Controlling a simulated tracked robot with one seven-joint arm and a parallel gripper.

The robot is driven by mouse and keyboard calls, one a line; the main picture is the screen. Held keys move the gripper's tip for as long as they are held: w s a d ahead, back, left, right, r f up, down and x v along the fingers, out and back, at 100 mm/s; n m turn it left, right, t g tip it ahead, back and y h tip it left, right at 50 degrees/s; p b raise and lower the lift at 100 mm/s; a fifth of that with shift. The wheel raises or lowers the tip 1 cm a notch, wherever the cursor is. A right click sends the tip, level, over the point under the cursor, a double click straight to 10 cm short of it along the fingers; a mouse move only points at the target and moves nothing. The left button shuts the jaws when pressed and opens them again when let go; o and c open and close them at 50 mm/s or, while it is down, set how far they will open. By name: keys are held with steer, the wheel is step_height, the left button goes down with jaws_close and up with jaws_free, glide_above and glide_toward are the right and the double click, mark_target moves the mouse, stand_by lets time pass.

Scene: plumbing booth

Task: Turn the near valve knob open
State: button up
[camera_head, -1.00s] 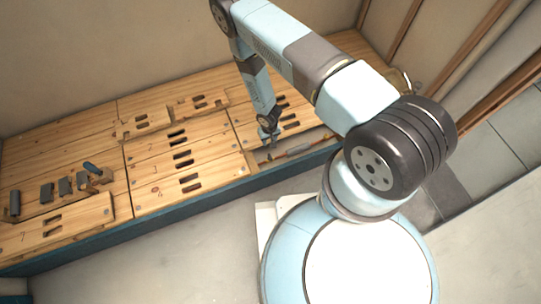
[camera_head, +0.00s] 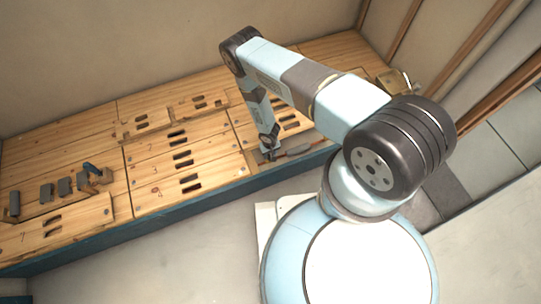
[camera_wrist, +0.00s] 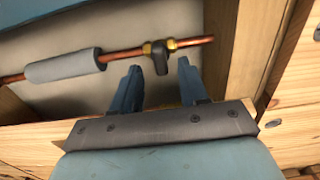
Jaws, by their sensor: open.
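In the wrist view a copper pipe (camera_wrist: 120,56) runs across a recess, with a brass valve body (camera_wrist: 147,47) on it. A dark valve knob (camera_wrist: 160,62) sticks out from the valve toward my gripper. My gripper (camera_wrist: 158,72) is open, with its two blue fingers pointing at the pipe. The knob lies between the fingertips in the picture, and I cannot tell whether either finger touches it. In the head view my gripper (camera_head: 268,150) is down at the recess near the bench's front edge, and the knob is too small to make out there.
A grey sleeve (camera_wrist: 63,66) wraps the pipe left of the valve. Wooden walls (camera_wrist: 262,45) bound the recess.

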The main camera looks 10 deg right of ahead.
steer(key=shift+f, duration=1.25)
steer(key=shift+c, duration=0.4)
jaws_close()
steer(key=shift+d, duration=0.15)
